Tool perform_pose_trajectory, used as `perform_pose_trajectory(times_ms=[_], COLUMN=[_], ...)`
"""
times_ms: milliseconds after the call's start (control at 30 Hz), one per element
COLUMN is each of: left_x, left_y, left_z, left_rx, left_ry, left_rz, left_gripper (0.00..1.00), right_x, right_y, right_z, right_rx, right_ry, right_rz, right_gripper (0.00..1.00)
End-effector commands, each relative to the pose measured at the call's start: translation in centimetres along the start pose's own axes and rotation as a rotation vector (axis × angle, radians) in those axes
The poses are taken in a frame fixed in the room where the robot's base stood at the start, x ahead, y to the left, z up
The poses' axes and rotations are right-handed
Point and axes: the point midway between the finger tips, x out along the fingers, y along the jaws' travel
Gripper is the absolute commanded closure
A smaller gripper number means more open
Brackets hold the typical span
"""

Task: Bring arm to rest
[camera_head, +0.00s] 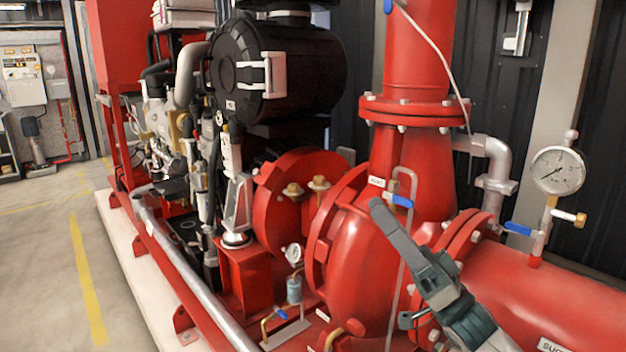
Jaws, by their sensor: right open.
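My right gripper (412,266) is in the lower right of the head view, grey-green, coming in from the bottom edge and pointing up and left. It is open, with nothing seen between its fingers. It appears in front of the red pump casing (350,265); I cannot tell how far apart they are. A blue-handled valve (398,200) shows just above its upper fingertip. My left gripper is not in view.
A red suction pipe (545,290) with a pressure gauge (558,171) and blue-handled valve (518,229) is at the right. A black-cased engine (280,70) stands behind. A grey rail (190,270) runs along the base. Concrete floor (45,250) at the left is clear.

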Motion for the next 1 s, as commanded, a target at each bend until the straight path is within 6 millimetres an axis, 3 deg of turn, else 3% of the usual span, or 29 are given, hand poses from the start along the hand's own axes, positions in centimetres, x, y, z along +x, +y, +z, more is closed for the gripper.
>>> perform_pose_trajectory(times_ms=[233, 367, 500, 667, 767, 900, 1000], left_x=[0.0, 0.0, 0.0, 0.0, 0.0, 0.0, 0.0], left_y=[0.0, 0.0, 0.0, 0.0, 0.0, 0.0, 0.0], left_z=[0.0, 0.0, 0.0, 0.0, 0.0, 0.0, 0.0], left_rx=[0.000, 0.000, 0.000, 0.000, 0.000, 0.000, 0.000], left_ry=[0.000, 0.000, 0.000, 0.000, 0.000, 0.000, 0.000], left_rz=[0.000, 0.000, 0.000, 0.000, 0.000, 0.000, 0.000], left_gripper=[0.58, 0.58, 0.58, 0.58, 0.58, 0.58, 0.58], right_x=[-7.4, -12.4, -18.6, -26.4, -31.6, -38.3, -41.9], right_y=[4.3, 5.5, 5.6, 3.9, 1.8, -2.4, -5.2], right_z=[8.4, 12.8, 17.4, 22.3, 25.2, 28.6, 30.1], right_rx=[-0.104, -0.154, -0.194, -0.217, -0.215, -0.190, -0.168], right_ry=[-0.078, -0.172, -0.312, -0.516, -0.667, -0.889, -1.020], right_rz=[0.394, 0.590, 0.789, 0.990, 1.097, 1.213, 1.260], right_gripper=[0.58, 0.58, 0.58, 0.58, 0.58, 0.58, 0.58])
